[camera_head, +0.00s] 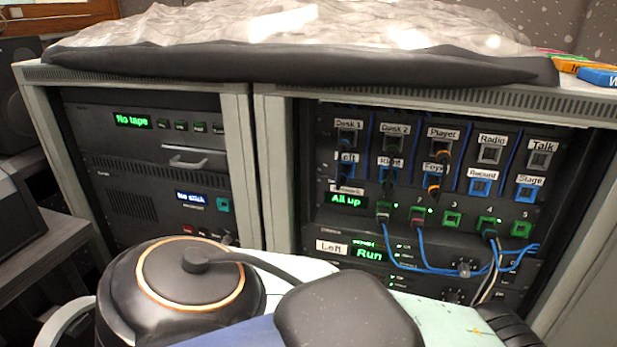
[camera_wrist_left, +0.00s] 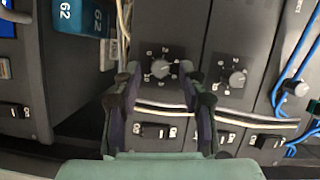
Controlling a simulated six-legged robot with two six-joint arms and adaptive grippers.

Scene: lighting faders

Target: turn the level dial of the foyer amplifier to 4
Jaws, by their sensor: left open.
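In the left wrist view, a round grey dial (camera_wrist_left: 160,68) sits on a dark square plate with small numbers around it. My left gripper (camera_wrist_left: 160,85) is open, its two dark fingers on either side of this dial in the picture. I cannot tell whether they touch it. A second, similar dial (camera_wrist_left: 237,78) is just to the right, outside the fingers. The pointer settings and any foyer label are too small to read. In the head view, an upper dial (camera_head: 465,268) and a lower dial (camera_head: 456,295) show at the rack's lower right. My left gripper is hidden there.
Pale cables (camera_wrist_left: 165,108) and rocker switches (camera_wrist_left: 158,131) lie below the dials in the wrist view. Blue cables (camera_wrist_left: 292,85) hang at its right. In the head view, patch cables (camera_head: 430,262) hang near the dials. A left rack bay (camera_head: 145,170) holds other units.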

